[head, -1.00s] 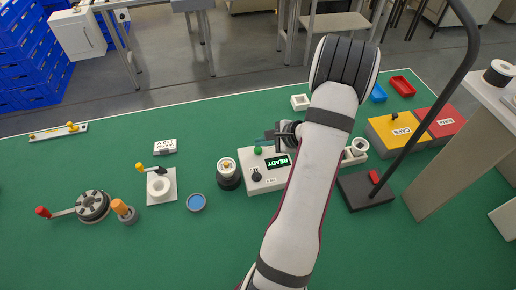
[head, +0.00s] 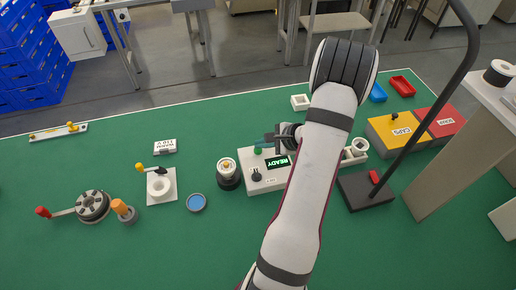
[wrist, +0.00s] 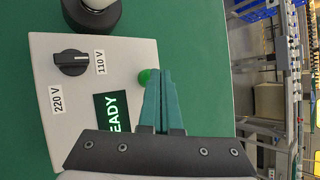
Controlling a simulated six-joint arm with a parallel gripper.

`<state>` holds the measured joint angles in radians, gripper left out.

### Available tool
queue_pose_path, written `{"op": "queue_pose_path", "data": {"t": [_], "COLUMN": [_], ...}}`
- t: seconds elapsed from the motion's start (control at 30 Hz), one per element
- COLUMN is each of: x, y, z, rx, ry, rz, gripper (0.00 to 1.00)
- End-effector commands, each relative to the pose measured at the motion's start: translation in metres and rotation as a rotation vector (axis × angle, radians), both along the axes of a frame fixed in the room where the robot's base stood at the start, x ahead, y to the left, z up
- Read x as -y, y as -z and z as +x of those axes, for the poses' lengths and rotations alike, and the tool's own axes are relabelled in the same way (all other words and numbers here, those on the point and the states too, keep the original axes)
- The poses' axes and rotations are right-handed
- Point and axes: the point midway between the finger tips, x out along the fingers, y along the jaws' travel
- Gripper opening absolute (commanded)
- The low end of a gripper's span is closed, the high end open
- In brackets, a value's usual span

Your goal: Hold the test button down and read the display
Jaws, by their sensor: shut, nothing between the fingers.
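The test box (head: 262,185) is a pale box on the green table. Its display (head: 279,163) reads READY in green letters; in the wrist view the display (wrist: 113,111) is partly hidden by my gripper, with EADY showing. The green button (head: 257,150) is on the box's far side; it also shows in the wrist view (wrist: 144,76). My gripper (head: 262,141) is shut and empty, its teal fingertips (wrist: 156,72) over or beside the button. I cannot tell whether they touch it. The black selector knob (wrist: 72,62) sits between the 220 V and 110 V labels.
A socket with a bulb (head: 228,172) stands just left of the box. The table is clear in front.

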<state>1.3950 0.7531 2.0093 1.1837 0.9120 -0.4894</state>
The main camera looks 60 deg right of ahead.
Motion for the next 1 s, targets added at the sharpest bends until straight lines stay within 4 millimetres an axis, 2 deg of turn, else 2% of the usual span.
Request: {"op": "queue_pose_path", "data": {"t": [1.0], "x": [0.0001], "y": [0.0085], "z": [0.0], "rx": [0.0], "ry": [0.0], "rz": [0.0], "gripper": [0.0]}}
